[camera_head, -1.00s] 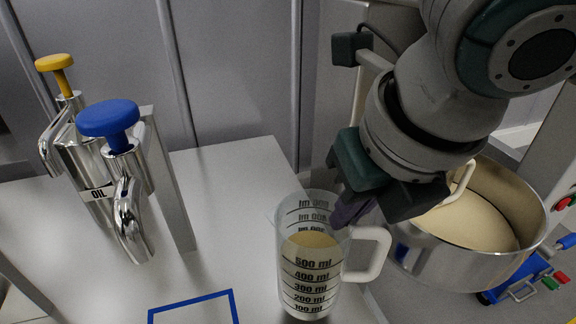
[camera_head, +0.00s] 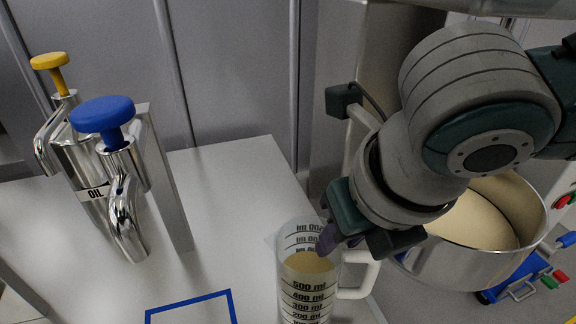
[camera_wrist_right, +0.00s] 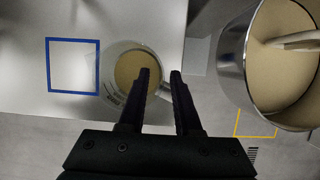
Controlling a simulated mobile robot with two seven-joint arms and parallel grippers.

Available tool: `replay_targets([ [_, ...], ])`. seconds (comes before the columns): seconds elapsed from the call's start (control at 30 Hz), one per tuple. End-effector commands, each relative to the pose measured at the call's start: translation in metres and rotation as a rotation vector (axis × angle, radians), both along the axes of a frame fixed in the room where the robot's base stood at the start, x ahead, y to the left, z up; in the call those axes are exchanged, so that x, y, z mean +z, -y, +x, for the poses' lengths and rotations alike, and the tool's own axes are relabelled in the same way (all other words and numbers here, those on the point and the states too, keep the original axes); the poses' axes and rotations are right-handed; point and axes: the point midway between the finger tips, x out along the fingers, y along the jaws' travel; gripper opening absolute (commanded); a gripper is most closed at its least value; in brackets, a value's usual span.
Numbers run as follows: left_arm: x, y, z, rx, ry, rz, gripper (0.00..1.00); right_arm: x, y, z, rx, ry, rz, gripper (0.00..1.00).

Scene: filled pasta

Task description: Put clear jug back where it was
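The clear jug (camera_head: 300,284) with black millilitre marks and a whitish handle (camera_head: 358,284) is upright at the right front of the white table, partly filled with beige contents. The head view cuts off its base, so I cannot tell whether it touches the table. It also shows from above in the right wrist view (camera_wrist_right: 122,62). My right gripper (camera_head: 328,236) is at the jug's rim on the handle side. In the wrist view its fingers (camera_wrist_right: 160,75) are apart, with the jug's edge and handle between them. It appears to hold the jug. My left gripper is out of view.
An empty blue square outline (camera_head: 190,300) is on the white table (camera_head: 225,200), left of the jug. Two steel pump dispensers (camera_head: 125,215) stand further left. A steel pot (camera_head: 440,262) with beige contents is at right, beside a yellow outline (camera_wrist_right: 256,136).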

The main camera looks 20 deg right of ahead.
Motion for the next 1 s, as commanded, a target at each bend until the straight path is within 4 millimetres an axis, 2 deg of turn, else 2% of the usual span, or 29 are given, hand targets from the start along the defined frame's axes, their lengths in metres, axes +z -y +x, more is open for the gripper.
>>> replay_targets([
  [0.23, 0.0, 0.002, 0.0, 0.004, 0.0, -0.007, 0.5, 0.001, 0.0, 0.0, 0.0, 0.0, 0.0, 0.34],
  [0.37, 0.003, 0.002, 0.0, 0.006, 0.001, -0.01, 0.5, 0.011, 0.0, -0.003, 0.0, 0.002, 0.001, 0.34],
  [0.8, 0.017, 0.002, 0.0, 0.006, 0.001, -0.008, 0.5, 0.095, 0.001, -0.037, 0.001, 0.003, 0.002, 0.34],
  [1.0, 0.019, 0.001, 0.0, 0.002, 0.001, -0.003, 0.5, 0.111, -0.002, -0.046, -0.013, -0.001, 0.016, 0.34],
])
